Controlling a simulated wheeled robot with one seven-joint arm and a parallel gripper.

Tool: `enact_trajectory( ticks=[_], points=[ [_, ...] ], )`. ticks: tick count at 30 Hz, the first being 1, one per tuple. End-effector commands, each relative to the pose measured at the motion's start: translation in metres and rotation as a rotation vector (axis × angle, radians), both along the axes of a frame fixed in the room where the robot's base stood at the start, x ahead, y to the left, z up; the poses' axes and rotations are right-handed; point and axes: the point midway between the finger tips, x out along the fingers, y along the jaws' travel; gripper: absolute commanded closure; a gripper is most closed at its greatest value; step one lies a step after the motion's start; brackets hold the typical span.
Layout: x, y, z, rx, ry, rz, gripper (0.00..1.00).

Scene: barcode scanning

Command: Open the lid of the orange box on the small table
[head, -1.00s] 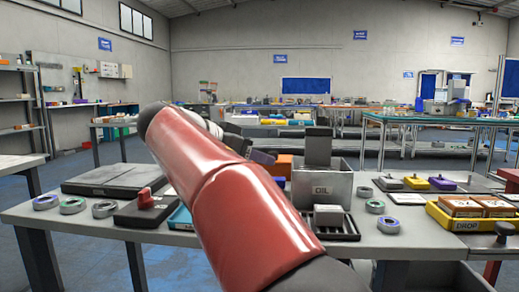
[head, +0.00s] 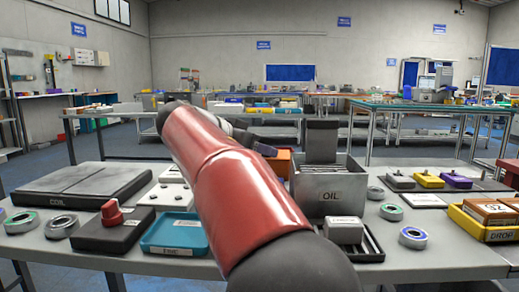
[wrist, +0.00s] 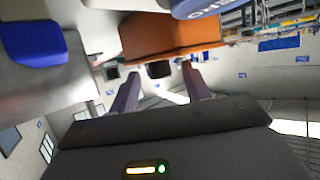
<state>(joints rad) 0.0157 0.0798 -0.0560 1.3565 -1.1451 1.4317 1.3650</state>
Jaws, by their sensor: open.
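The orange box (head: 280,163) is on the table, mostly hidden behind my red arm and beside the grey OIL bin. In the wrist view the orange box (wrist: 172,35) lies straight beyond my fingers, with the picture turned over. A small dark part (wrist: 158,69) shows at its edge, between the fingertips. My gripper (wrist: 160,78) is open, its two fingers apart with nothing held between them. In the head view only a dark bit of my gripper (head: 264,150) shows past the arm. I cannot tell whether the fingers touch the box; its lid is not clearly seen.
The OIL bin (head: 330,183) stands close right of the box. A blue tray (head: 174,234), a black block with a red knob (head: 111,228), tape rolls (head: 412,237) and a yellow DROP tray (head: 487,227) crowd the grey table (head: 440,256). A blue lettered item (wrist: 203,8) is near the box.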

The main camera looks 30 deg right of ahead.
Motion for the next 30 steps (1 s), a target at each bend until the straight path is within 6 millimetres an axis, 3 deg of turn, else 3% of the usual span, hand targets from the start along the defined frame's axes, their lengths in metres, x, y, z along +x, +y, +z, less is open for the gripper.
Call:
enact_trajectory(
  ticks=[10,21,30],
  points=[
    [0.0007,-0.0044,-0.0022,0.0,0.001,0.0,0.54],
    [0.0006,-0.0042,-0.002,0.0,0.0,0.0,1.0],
    [-0.0004,-0.0089,0.0013,0.008,0.01,-0.001,1.0]
  ],
)
